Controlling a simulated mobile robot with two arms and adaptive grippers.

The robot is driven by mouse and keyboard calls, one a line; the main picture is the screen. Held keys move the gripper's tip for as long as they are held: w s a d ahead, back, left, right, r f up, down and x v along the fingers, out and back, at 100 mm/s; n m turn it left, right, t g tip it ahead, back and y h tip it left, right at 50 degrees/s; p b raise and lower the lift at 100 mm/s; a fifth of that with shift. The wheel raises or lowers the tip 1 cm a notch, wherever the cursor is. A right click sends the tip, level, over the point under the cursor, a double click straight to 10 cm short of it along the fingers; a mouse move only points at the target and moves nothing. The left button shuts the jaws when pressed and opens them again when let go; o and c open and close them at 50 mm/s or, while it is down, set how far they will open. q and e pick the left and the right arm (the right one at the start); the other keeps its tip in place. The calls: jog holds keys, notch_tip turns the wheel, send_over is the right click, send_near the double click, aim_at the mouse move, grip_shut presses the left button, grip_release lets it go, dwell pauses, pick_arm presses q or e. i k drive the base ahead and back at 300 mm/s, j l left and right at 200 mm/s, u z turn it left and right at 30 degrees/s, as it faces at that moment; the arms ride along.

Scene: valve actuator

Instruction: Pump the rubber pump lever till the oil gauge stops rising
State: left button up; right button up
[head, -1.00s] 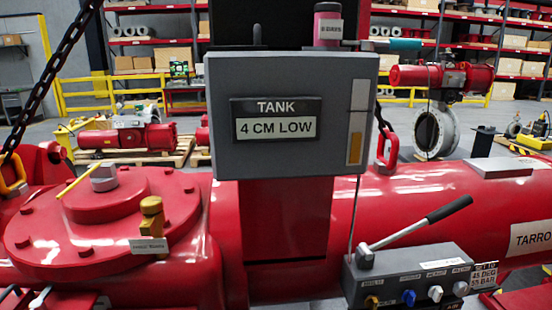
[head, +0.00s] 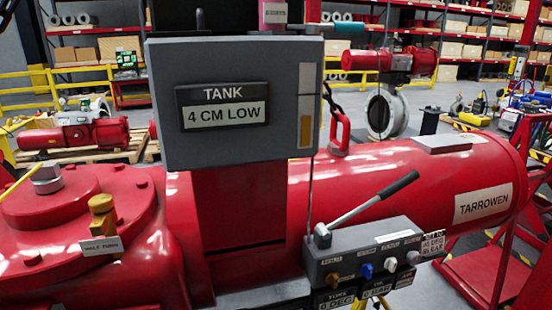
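The pump lever (head: 367,205) has a silver shaft and a black rubber grip (head: 397,186). It is tilted up to the right from its pivot on top of a grey control box (head: 370,250). The box front has a brass knob, a blue knob and pale knobs. A grey tank panel (head: 237,107) reads "TANK 4 CM LOW". A vertical gauge strip (head: 306,105) on its right side is pale above and amber in its lower part. Small display plates under the control box are partly cut off. Neither of my grippers shows.
A large red actuator cylinder (head: 400,185) labelled "TARROWEN" lies behind the control box. A red round flanged cover (head: 60,215) with a brass fitting (head: 102,213) is at left. Shelves, yellow rails and a blue cylinder (head: 529,105) stand farther back.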

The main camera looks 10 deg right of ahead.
aim_at(413, 175)
jog(key=i+l, duration=0.1)
jog(key=l, duration=0.25)
jog(key=i+l, duration=0.1)
jog(key=l, duration=0.3)
jog(key=i+l, duration=0.15)
jog(key=l, duration=0.2)
jog(key=i+l, duration=0.1)
jog(key=l, duration=0.3)
